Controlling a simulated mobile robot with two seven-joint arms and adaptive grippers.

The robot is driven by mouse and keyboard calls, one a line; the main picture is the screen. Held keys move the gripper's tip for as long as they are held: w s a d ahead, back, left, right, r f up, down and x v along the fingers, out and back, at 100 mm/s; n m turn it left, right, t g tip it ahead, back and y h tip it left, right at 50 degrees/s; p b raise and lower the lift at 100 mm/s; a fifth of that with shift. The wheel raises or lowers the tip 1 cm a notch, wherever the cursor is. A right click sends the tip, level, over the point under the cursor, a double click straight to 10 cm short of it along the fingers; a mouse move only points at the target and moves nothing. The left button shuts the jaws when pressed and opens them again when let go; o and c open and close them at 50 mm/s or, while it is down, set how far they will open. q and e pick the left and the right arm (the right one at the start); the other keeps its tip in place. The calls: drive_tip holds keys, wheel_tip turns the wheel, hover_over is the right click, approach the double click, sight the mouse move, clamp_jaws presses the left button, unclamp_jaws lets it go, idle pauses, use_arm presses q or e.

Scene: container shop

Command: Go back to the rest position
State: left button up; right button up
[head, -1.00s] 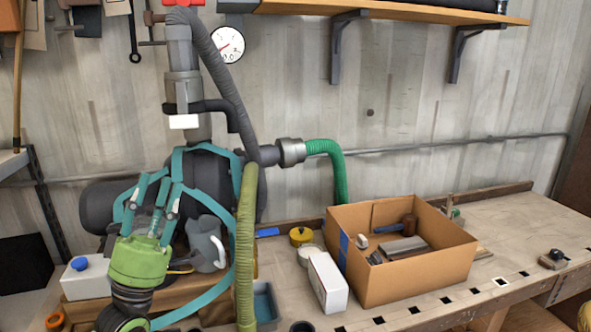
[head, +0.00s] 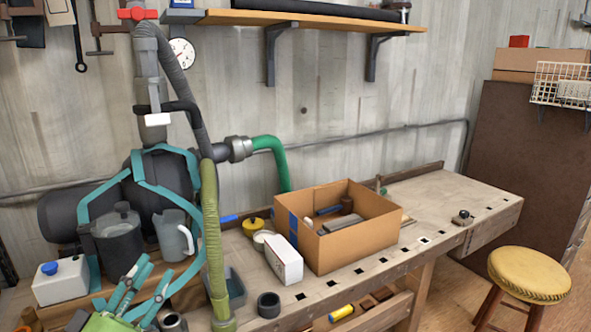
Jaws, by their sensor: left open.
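My left gripper (head: 138,288) shows at the bottom left, with a green palm and teal fingers. Its fingers are spread open and point up, with nothing held between them. The lower part of the palm and the arm behind it are cut off by the bottom edge. A dark lidded pot (head: 118,238) and a grey jug (head: 174,238) stand behind it. My right gripper is not in view.
A cardboard box (head: 352,244) with tools stands on the workbench (head: 450,200), a white carton (head: 284,260) beside it. A white container (head: 60,284) is at left. A yellow-topped stool (head: 529,274) stands at right. The bench's right end is mostly clear.

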use_arm(q)
drive_tip(key=s+d+f+m+g+y, duration=0.1)
drive_tip(key=s+d+f+g, duration=0.2)
drive_tip(key=f, duration=0.5)
drive_tip(key=s+d+f+m+g+y, duration=0.1)
drive_tip(key=s+f+g+y, duration=0.2)
drive_tip(key=f, duration=0.5)
drive_tip(key=s+d+f+m+g, duration=0.1)
drive_tip(key=s+d+f+g, duration=0.15)
drive_tip(key=f+g, duration=0.4)
drive_tip(key=s+f+m+g+y, duration=0.1)
drive_tip(key=s+f+g, duration=0.2)
drive_tip(key=s+f, duration=0.35)
drive_tip(key=s+f+m+g+y, duration=0.1)
drive_tip(key=s+f+g+y, duration=0.2)
drive_tip(key=s, duration=0.6)
drive_tip(key=s+f+g+h, duration=0.1)
drive_tip(key=s+f+g, duration=0.15)
drive_tip(key=f, duration=2.35)
drive_tip(key=s+a+f, duration=0.3)
drive_tip(key=s+f, duration=0.9)
drive_tip(key=s, duration=0.3)
drive_tip(key=shift+s+f+m, duration=0.15)
drive_tip(key=shift+s+m, duration=0.15)
drive_tip(key=shift+s, duration=0.1)
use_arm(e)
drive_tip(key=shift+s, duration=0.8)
